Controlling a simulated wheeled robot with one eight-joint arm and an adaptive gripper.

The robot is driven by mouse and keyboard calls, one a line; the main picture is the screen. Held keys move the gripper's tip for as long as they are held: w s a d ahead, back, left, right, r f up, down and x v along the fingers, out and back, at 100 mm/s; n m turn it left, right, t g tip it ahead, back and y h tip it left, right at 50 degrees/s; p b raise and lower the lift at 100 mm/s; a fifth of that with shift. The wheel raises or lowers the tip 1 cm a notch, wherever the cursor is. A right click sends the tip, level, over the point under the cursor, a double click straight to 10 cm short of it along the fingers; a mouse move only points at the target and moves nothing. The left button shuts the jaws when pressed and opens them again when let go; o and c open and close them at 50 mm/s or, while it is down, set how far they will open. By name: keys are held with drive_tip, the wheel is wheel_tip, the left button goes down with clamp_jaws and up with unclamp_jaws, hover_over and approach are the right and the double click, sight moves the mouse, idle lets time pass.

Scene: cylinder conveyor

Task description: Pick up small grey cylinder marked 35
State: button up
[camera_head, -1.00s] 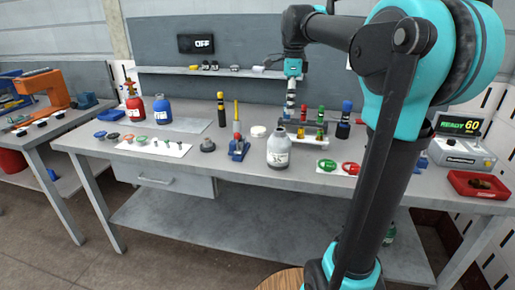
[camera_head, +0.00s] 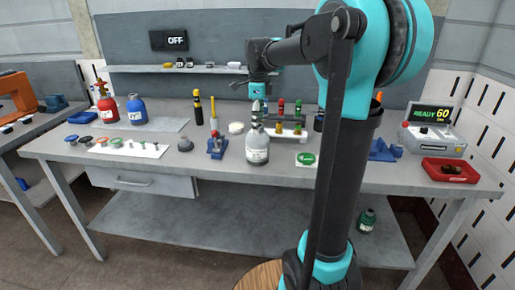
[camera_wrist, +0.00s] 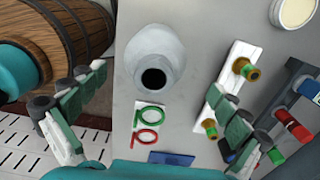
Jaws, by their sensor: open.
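Several small grey cylinders (camera_head: 130,145) stand on a white sheet (camera_head: 155,152) at the left of the workbench, beside dark, green and orange discs. Their markings are too small to read, so I cannot tell which is 35. My gripper (camera_head: 257,100) is above the bench just behind a grey-white bottle (camera_head: 257,150), well to the right of the cylinders. In the wrist view my gripper (camera_wrist: 160,115) has its fingers wide apart with nothing held. The bottle, seen from above (camera_wrist: 154,65), and green and red rings lie below between the fingers. No cylinder marked 35 shows there.
A red gas bottle (camera_head: 107,105) and a blue one (camera_head: 137,110) stand behind the sheet. A blue-red clamp (camera_head: 217,146) and a dark round weight (camera_head: 183,144) lie between sheet and bottle. A red tray (camera_head: 450,170) is at the right. My arm hides part of the bench.

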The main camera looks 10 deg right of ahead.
sight(258, 136)
drive_tip(key=shift+s+a+f, duration=0.1)
drive_tip(key=shift+s+f, duration=0.1)
drive_tip(key=shift+f, duration=1.15)
drive_tip(key=shift+s+a+f, duration=0.1)
drive_tip(key=shift+s+f, duration=0.05)
drive_tip(key=shift+f, duration=1.2)
drive_tip(key=shift+c, duration=0.2)
drive_tip(key=c, duration=1.9)
drive_tip(key=shift+r, duration=0.1)
